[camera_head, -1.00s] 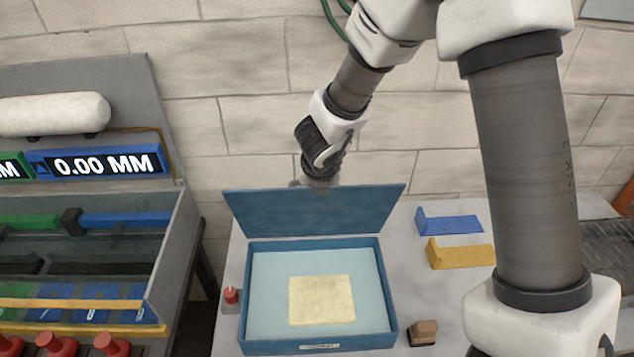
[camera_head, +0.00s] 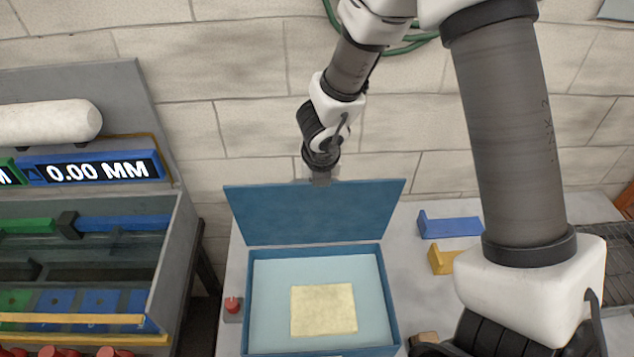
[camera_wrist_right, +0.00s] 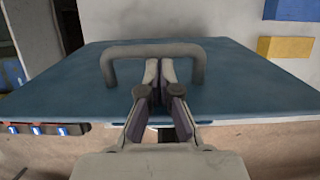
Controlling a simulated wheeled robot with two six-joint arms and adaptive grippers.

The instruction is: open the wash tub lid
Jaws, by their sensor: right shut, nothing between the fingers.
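The wash tub (camera_head: 384,300) is a blue box on the bench, holding a pale blue surface. Its blue lid (camera_head: 315,215) stands raised from the tub's back edge, and the inside shows. In the right wrist view the lid's outer face (camera_wrist_right: 80,85) fills the middle, with a grey arch handle (camera_wrist_right: 150,50) on it. My right gripper (camera_head: 320,180) is at the lid's top edge, its fingers mostly hidden behind the lid. In the wrist view my right gripper (camera_wrist_right: 160,68) is shut and empty, its fingertips at the handle's opening; contact is unclear. My left gripper is not in view.
Blue (camera_head: 450,227) and yellow (camera_head: 440,262) brackets lie to the right. A machine with a display (camera_head: 95,170) stands at the left. A brick wall is behind.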

